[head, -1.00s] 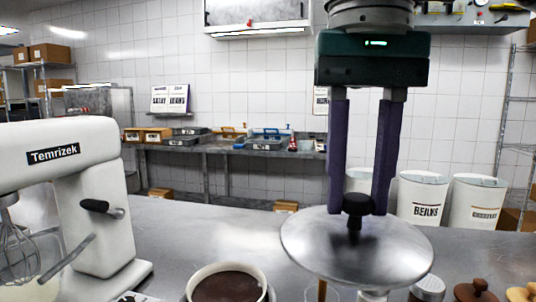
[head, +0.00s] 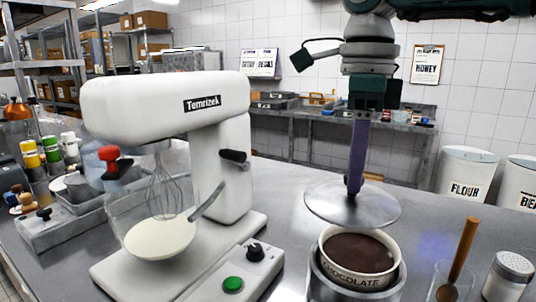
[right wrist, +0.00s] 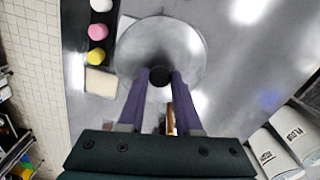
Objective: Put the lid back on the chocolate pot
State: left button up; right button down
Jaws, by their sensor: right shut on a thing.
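The chocolate pot (head: 360,283) is a pale round pot labelled CHOCOLATE, full of dark brown chocolate, with its top uncovered. It sits in a metal holder (head: 330,290) on the steel counter. My right gripper (head: 354,188) is shut on the knob of the round steel lid (head: 325,208). The lid hangs roughly level above the pot, looking slightly behind it in the head view; the exact offset is unclear. In the right wrist view the lid (right wrist: 140,45) and its dark knob (right wrist: 160,77) show between the fingers. The pot is hidden there. My left gripper is out of view.
A white mixer (head: 165,105) with a bowl (head: 160,243) stands left of the pot. A glass with a wooden-handled tool (head: 462,255) and a shaker (head: 510,275) stand to the right. Bins (head: 466,172) stand behind. Counter behind the pot is clear.

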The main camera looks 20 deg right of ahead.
aim_at(369, 186)
jog(key=d+f+m, duration=0.1)
jog(key=m, duration=0.1)
jog(key=w+d+f+m, duration=0.1)
jog(key=m, duration=0.1)
jog(key=d+f+m, duration=0.1)
jog(key=d+m, duration=0.1)
jog(key=m, duration=0.1)
jog(key=shift+w+b, duration=0.15)
jog(key=shift+b, duration=0.15)
notch_tip(369, 186, down, 6)
jog(key=b, duration=0.5)
jog(key=shift+f, duration=0.15)
dwell(0.6)
jog(key=shift+f, duration=0.1)
dwell(0.6)
dwell(0.6)
